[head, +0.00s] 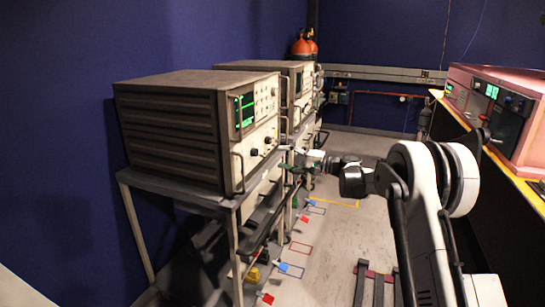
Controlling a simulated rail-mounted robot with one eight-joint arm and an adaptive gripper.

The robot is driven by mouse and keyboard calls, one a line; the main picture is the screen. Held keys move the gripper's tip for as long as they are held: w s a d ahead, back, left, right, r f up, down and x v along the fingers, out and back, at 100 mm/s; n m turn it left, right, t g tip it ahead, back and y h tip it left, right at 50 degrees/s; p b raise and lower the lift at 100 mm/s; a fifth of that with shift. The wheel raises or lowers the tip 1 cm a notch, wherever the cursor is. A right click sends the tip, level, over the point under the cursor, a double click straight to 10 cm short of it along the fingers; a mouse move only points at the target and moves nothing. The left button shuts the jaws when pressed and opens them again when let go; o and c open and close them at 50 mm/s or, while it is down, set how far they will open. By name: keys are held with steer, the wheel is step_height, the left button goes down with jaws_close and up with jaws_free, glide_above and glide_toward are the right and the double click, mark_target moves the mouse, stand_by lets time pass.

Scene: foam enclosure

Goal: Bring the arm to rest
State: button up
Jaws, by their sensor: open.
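My white and black arm comes in from the lower right of the head view and bends toward the racks on the left. My gripper (297,166) is at the arm's far end, small in the picture, beside the front of the rack. It looks empty and its jaws are open, though the fingers are hard to make out against the equipment behind. I cannot tell whether it touches the rack.
Instrument racks (232,205) with grey instruments (170,130) line the left. A pink instrument (505,105) stands on a yellow-edged bench (520,190) at right. Orange cylinders (302,47) stand at the back. The aisle floor (325,230) has coloured outlines and small red and blue pieces.

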steer(key=shift+v, duration=0.8)
steer(key=shift+r, duration=0.1)
steer(key=s+d+r+h+p, duration=0.1)
steer(key=s+r+h, duration=0.25)
steer(key=s, duration=0.45)
steer(key=s+d+r+n+h+p, duration=0.1)
steer(key=s+r+h, duration=0.1)
steer(key=s+r, duration=0.45)
steer(key=s+d+r+h+p, duration=0.1)
steer(key=s+r+h, duration=0.2)
steer(key=s, duration=0.6)
steer(key=s+d+f+n+h+p, duration=0.1)
steer(key=s+d, duration=0.3)
steer(key=s, duration=0.6)
steer(key=s+d+f+n+h+p, duration=0.1)
steer(key=s+d+f+h, duration=0.2)
steer(key=s, duration=0.8)
steer(key=s+d+f+n+t+h+p, duration=0.1)
steer(key=s+d+f+h+p, duration=0.1)
steer(key=s+d+h, duration=0.2)
steer(key=s+d, duration=0.3)
steer(key=s, duration=0.4)
steer(key=shift+s+f, duration=0.2)
steer(key=shift+f, duration=0.1)
steer(key=shift+h, duration=0.25)
